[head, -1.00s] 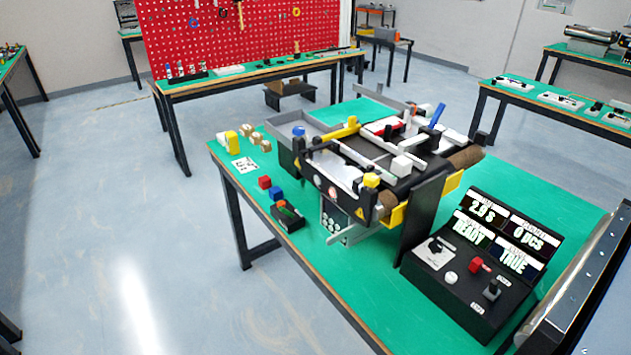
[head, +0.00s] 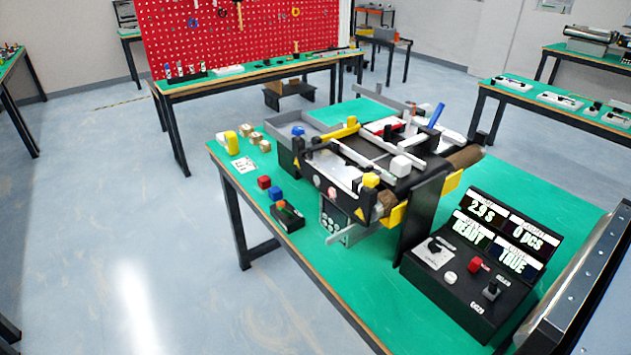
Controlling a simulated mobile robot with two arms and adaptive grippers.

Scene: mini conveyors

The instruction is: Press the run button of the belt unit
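The belt unit (head: 345,160) stands on a green table, a black conveyor with grey rails and yellow parts. Its black control box (head: 450,297) stands at the front right of the table. On the box are a white round button (head: 450,278), a red button (head: 475,264), a black lever (head: 491,288) and a black selector knob (head: 434,245) on a white plate. The labels are too small to tell which is the run button. The display (head: 502,232) appears to read about 2.9 s, READY, 0 pcs and TRUE. Neither of my grippers is in view.
A white block (head: 400,166) rests on the belt unit. Red (head: 264,182) and blue (head: 276,194) blocks and a small black box (head: 287,218) sit at its left. A grey metal edge (head: 590,275) rises beside the control box at right. Bare green table (head: 335,278) lies in front.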

